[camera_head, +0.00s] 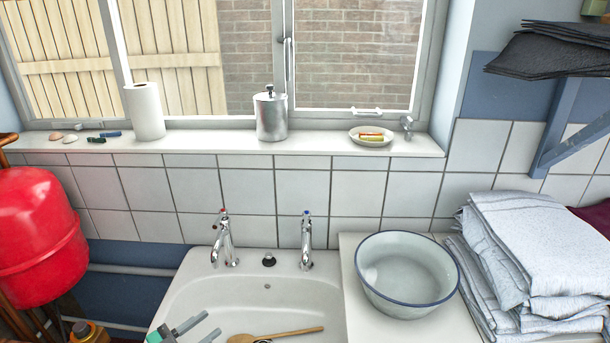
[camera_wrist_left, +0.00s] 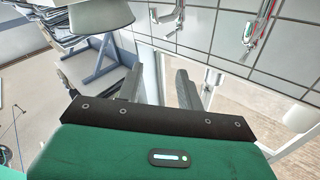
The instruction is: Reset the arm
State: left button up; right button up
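My left gripper (camera_head: 202,329) shows at the bottom edge of the head view, over the front left part of the white sink (camera_head: 270,293). Its two grey fingers are apart with nothing between them. In the left wrist view the fingers (camera_wrist_left: 160,85) also stand apart and empty, beyond the green gripper body. Most of my left arm is out of the head view. My right gripper and arm show in neither view.
A wooden spoon (camera_head: 275,336) lies at the sink's front, right of the gripper. Two taps (camera_head: 224,243) stand behind. An enamel bowl (camera_head: 405,274) and folded towels (camera_head: 530,255) are to the right. A red tank (camera_head: 38,235) is at left. The windowsill (camera_head: 215,146) holds several small items.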

pick_arm(q)
jog(key=s+f+n+g+y, duration=0.5)
jog(key=s+y, duration=0.2)
jog(key=s, duration=0.6)
jog(key=s+f+n+g+y, duration=0.4)
jog(key=s+n+g+y, duration=0.15)
jog(key=s, duration=0.65)
notch_tip(320, 180, down, 31)
jog(key=s+a+f+g, duration=0.1)
jog(key=s+a+f, duration=0.1)
jog(key=s+f, duration=0.7)
jog(key=s+a+f+m+g, duration=0.1)
jog(key=s+a+f, duration=0.1)
jog(key=s+f, duration=0.8)
jog(key=shift+s+f+y, duration=0.15)
jog(key=shift+s+y, duration=0.3)
jog(key=shift+s, duration=0.05)
